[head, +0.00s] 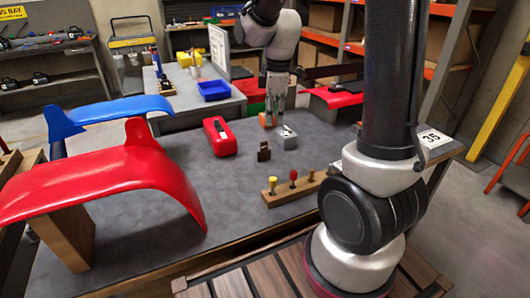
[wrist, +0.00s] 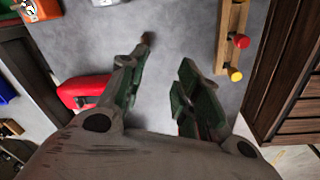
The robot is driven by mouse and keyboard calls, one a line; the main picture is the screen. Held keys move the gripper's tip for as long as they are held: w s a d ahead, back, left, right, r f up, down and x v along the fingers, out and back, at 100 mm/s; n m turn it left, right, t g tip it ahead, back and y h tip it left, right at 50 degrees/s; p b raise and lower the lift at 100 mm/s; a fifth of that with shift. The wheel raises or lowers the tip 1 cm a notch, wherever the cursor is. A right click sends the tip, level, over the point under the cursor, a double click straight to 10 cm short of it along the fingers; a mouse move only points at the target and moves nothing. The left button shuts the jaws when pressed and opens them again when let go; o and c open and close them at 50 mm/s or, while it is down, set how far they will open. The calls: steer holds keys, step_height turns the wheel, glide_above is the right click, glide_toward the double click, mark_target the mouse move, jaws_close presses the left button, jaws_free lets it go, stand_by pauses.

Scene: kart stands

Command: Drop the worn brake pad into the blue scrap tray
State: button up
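A small dark brown piece (head: 263,151), which looks like the worn brake pad, stands on the grey worktable in front of the grey metal block. In the wrist view a brown bit (wrist: 147,39) shows by the left fingertip, mostly hidden by the finger. The blue scrap tray (head: 214,90) sits on a farther bench at the back left; a blue edge (wrist: 6,90) shows at the left of the wrist view. My gripper (head: 275,116) points down beyond the brown piece. Its fingers (wrist: 163,68) are apart, with nothing seen between them.
A red case (head: 219,137) lies left of the brown piece, the grey block (head: 287,138) right of it. A wooden strip with coloured knobs (head: 293,187) lies near the front. Red (head: 110,178) and blue (head: 105,112) fenders stand at the left.

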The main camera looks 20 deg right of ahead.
mark_target(264, 150)
steer(key=w+f+n, duration=0.1)
steer(key=f, duration=0.4)
steer(key=w+f+n, duration=0.2)
steer(key=f, duration=0.4)
steer(key=w+a+f+n+g, duration=0.1)
steer(key=w+f, duration=0.1)
steer(key=f, duration=0.4)
steer(key=shift+w+f+n, duration=0.15)
steer(key=shift+n, duration=0.25)
steer(key=shift+d, duration=0.1)
jaws_close()
